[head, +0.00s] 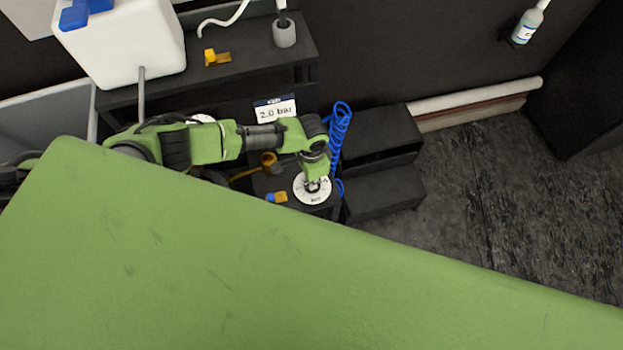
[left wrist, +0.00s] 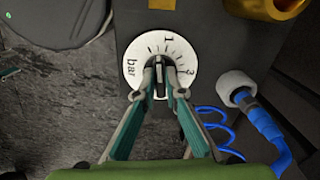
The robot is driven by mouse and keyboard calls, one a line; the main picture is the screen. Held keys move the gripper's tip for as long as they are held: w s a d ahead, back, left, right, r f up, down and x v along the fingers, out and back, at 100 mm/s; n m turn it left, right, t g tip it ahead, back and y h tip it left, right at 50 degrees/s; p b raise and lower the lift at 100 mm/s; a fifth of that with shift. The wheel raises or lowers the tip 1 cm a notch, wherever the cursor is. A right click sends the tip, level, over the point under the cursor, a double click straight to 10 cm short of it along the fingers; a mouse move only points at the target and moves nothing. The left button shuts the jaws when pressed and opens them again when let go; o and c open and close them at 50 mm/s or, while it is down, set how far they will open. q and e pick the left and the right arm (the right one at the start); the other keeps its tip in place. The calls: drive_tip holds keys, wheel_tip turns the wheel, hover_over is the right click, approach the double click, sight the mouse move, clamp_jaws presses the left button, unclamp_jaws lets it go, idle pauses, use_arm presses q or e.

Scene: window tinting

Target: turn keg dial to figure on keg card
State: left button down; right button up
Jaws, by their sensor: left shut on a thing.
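The keg dial (head: 301,194) is a white round face on a dark block, with "bar" and tick marks. It also shows in the left wrist view (left wrist: 180,48), where the figures 1 and 3 are readable. My left gripper (left wrist: 160,88) is shut on the dark knob (left wrist: 159,65) at the dial's centre. In the head view my left gripper (head: 315,181) reaches down over the dial and covers part of it. The exact figure the knob points at is hard to tell. The keg card (head: 275,109) reads "2.0 bar". My right gripper is in neither view.
A coiled blue hose (head: 338,125) runs close beside the dial, from a white fitting (left wrist: 237,85). Dark steps (head: 383,142) stand to the right. A white container (head: 122,45) and an orange piece (head: 216,58) sit on the shelf behind. Open floor (head: 470,180) lies at right.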

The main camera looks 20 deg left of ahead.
use_arm(q)
drive_tip(key=m, duration=0.5)
drive_tip(key=shift+m, duration=0.3)
drive_tip(key=m+b, duration=0.1)
drive_tip(key=m, duration=0.4)
drive_tip(key=shift+w+m, duration=0.15)
drive_tip(key=shift+m, duration=0.25)
drive_tip(key=c, duration=2.1)
unclamp_jaws()
drive_tip(key=shift+r, duration=0.15)
wheel_tip(320, 180, up, 12)
drive_tip(key=shift+f, duration=0.2)
